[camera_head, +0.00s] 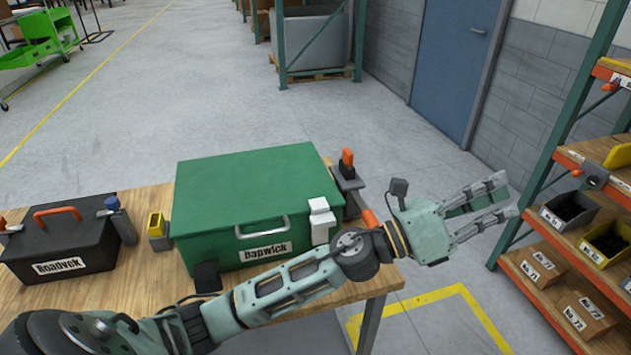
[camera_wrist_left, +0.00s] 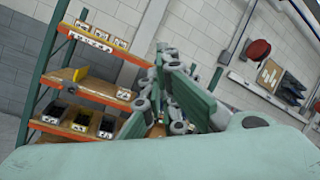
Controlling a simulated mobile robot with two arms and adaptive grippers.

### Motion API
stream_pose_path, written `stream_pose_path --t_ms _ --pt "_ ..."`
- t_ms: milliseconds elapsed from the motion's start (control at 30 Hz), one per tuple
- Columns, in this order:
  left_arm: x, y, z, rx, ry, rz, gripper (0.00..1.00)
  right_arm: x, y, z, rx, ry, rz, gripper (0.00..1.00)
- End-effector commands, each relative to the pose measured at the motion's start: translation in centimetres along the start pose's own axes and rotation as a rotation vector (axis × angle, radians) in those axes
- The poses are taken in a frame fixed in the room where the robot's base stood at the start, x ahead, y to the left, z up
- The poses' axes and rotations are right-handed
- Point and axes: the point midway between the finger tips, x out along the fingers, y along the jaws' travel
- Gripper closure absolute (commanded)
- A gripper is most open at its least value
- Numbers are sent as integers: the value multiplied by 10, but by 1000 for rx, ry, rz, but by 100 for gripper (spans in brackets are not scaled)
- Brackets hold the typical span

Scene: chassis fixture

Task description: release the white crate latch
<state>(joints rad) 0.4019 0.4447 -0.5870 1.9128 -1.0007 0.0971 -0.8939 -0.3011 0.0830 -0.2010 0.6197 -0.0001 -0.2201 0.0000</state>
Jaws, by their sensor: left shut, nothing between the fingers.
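A green crate (camera_head: 245,190) labelled "Dapwick" stands on the wooden workbench, lid down. The white crate latch (camera_head: 320,220) sits on the right part of its front, over the lid edge. A dark latch (camera_head: 207,277) is at the crate's lower front left corner. My left arm reaches across in front of the crate, and my left gripper (camera_head: 511,198) is beyond the bench's right edge, well right of the white latch and not touching it. It is shut and empty; its fingers also show in the left wrist view (camera_wrist_left: 185,98). My right gripper is not in view.
A black toolbox (camera_head: 70,245) with an orange handle stands left of the crate. Clamps (camera_head: 347,170) with orange handles are at the crate's right side. A shelf rack (camera_head: 560,170) with bins stands at the right, near the gripper. Bare floor (camera_head: 420,140) lies behind the bench.

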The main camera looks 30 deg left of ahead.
Motion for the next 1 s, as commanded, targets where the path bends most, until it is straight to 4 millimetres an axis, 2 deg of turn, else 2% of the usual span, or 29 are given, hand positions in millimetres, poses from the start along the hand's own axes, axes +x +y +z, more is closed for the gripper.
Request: stream_pose_path --t_ms 33,133,233,367,433,500,567,667,700,767,800,900,1000 --pt "8 -8 -7 138 72 -65 100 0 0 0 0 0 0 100" --pt "15 -18 -30 411 231 -196 100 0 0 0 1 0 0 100" --pt "11 -11 -53 678 401 -315 100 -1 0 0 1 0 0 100" --pt "-8 21 -71 1000 645 -453 100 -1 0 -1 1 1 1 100" --pt "-23 46 -72 1156 789 -519 100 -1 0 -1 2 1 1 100" --pt "-42 76 -66 1298 943 -577 100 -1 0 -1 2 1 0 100" --pt "-60 104 -52 1403 1085 -621 100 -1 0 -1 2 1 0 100" --pt "-96 148 -16 1539 1337 -681 100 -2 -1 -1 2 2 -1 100" --pt "-112 164 3 1578 1443 -699 100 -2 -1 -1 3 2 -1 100" --pt "-136 184 34 1614 1601 -722 100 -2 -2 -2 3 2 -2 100" --pt "-152 195 56 1625 1701 -731 100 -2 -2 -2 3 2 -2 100" --pt "-188 211 108 1615 1924 -747 100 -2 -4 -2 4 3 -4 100" --pt "-216 216 149 1573 2090 -752 100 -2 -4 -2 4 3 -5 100"
